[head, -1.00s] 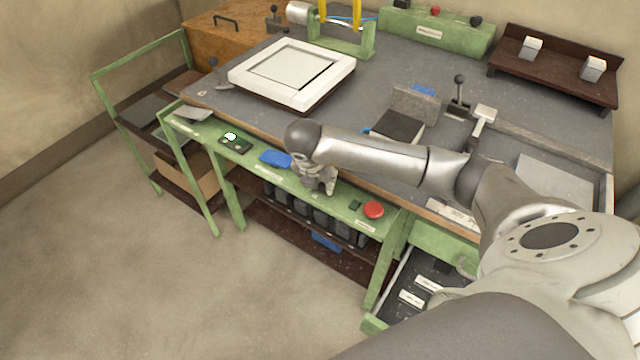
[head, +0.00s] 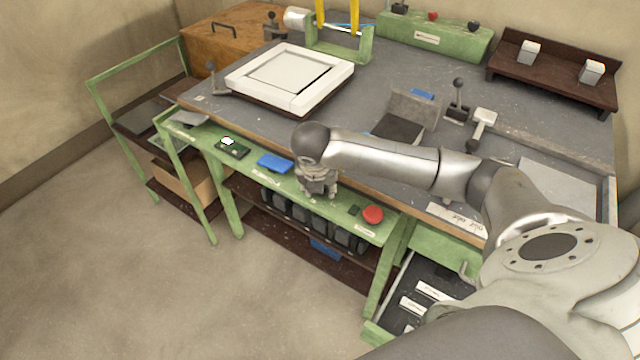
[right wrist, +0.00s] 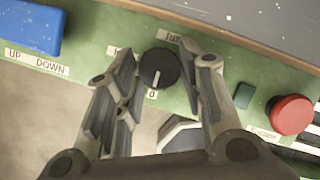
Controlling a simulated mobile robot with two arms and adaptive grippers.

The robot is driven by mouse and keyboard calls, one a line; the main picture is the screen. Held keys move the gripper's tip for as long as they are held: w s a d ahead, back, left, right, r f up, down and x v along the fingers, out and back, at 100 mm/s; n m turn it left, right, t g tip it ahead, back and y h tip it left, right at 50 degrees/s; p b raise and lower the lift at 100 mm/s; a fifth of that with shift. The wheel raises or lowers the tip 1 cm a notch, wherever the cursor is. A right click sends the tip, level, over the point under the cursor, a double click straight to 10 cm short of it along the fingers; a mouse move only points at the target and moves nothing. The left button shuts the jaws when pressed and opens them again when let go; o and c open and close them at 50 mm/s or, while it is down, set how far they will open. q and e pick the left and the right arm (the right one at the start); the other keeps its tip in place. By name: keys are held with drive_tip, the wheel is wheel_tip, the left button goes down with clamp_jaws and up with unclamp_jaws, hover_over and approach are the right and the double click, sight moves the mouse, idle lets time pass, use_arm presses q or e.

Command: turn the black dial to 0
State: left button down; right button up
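My right gripper (right wrist: 160,60) is open, with one finger on each side of the dial and a gap seen beside each. In the head view my right gripper (head: 319,190) is over the rail and hides the dial. My left gripper is not in view.
A red button (head: 372,214) and a small green button (right wrist: 243,95) are right of the dial. A blue switch (head: 275,163) with UP and DOWN labels is to its left. The workbench (head: 385,75) is behind.

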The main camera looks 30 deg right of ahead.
idle(0.3)
drive_tip(key=v, duration=1.2)
